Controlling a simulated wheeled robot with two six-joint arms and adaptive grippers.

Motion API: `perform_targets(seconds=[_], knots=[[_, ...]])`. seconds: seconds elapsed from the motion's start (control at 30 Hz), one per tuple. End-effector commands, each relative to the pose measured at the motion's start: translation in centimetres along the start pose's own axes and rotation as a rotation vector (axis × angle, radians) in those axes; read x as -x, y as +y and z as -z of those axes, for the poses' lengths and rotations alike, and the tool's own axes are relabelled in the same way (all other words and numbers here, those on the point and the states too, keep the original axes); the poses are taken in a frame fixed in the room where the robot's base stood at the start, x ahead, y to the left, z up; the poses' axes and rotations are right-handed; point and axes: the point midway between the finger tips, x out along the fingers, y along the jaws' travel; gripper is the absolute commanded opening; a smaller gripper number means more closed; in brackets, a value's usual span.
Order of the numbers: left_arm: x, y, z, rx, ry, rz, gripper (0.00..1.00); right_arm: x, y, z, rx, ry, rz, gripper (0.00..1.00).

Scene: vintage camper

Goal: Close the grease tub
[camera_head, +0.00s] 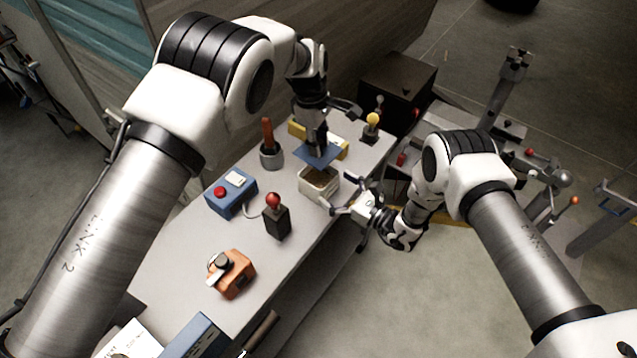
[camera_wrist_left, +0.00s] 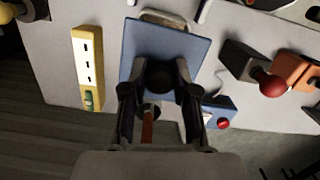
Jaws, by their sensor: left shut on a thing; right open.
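The grease tub (camera_head: 318,194) is a small cream-white box on the grey bench, with its top open and brown grease showing inside. A flat blue square lid (camera_head: 312,158) is held above the tub and apart from it, slightly tilted in the head view. My left gripper (camera_head: 318,147) is shut on the lid from above. In the left wrist view the lid (camera_wrist_left: 165,45) fills the middle and hides most of the tub; only part of the tub's rim (camera_wrist_left: 165,17) shows beyond it. My right gripper (camera_head: 341,194) is open at the tub's right side; contact is unclear.
A grey pot (camera_head: 271,157) with an orange-handled tool stands left of the tub. A yellow strip (camera_head: 298,128) lies behind the lid. A blue button box (camera_head: 230,197), a red-knobbed lever (camera_head: 277,220) and an orange device (camera_head: 233,274) stand nearer. The bench's right edge is close to the tub.

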Motion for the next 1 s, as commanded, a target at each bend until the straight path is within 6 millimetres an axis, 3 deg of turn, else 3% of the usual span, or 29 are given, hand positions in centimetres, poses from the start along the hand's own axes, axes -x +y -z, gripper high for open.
perform_targets(seconds=[0.2, 0.57, 0.6, 0.63, 0.8, 1.0], knots=[[0.0, 0.0, 0.0, 0.0, 0.0, 0.0, 0.0, -3.5, 0.1, 0.0, 0.0, 0.0, -0.001, 1.0], [0.0, 0.0, 0.0, 0.0, 0.0, 0.0, 0.0, -4.3, 0.0, 0.0, -0.002, 0.001, 0.001, 1.0], [0.0, 0.0, 0.0, 0.0, 0.0, 0.0, 0.0, -4.3, 0.0, 0.0, -0.002, 0.001, 0.001, 0.96], [0.0, 0.0, 0.0, 0.0, 0.0, 0.0, 0.0, -4.3, 0.0, 0.0, -0.001, 0.001, 0.001, 0.86], [0.0, 0.0, 0.0, 0.0, 0.0, 0.0, 0.0, -4.3, 0.0, 0.0, -0.001, 0.0, 0.001, 0.26], [-1.4, -0.1, 0.1, 0.0, -0.002, 0.003, 0.0, -4.3, 0.0, 0.0, -0.001, 0.0, 0.0, 0.25]])
